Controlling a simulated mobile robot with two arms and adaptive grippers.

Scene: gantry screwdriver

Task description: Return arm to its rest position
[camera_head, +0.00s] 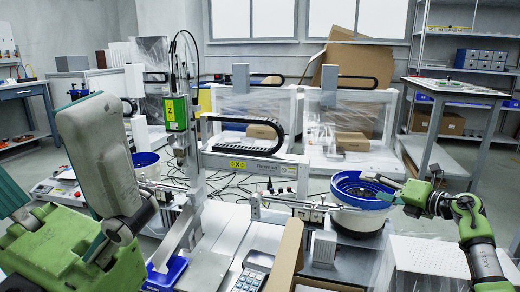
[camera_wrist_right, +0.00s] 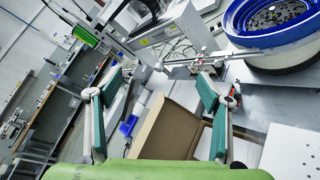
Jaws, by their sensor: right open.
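My right gripper (camera_head: 384,190) is at the right of the head view, beside the blue-rimmed bowl feeder (camera_head: 347,218), its fingers overlapping the bowl's right rim in the picture. In the right wrist view the gripper (camera_wrist_right: 158,84) is open, its two teal fingers wide apart with nothing between them. An open cardboard box (camera_wrist_right: 170,130) shows beyond the fingers there. My right arm bends down from the gripper to the right edge. My left arm fills the left of the head view; its gripper does not show. The gantry screwdriver with its green unit (camera_head: 177,113) stands upright left of centre.
The bowl feeder also shows at the top right of the wrist view (camera_wrist_right: 270,42). A cardboard flap (camera_head: 285,255) rises at the front beside a keypad unit (camera_head: 254,273). A white perforated board (camera_head: 430,256) lies below my right arm. A side table (camera_head: 455,88) stands behind.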

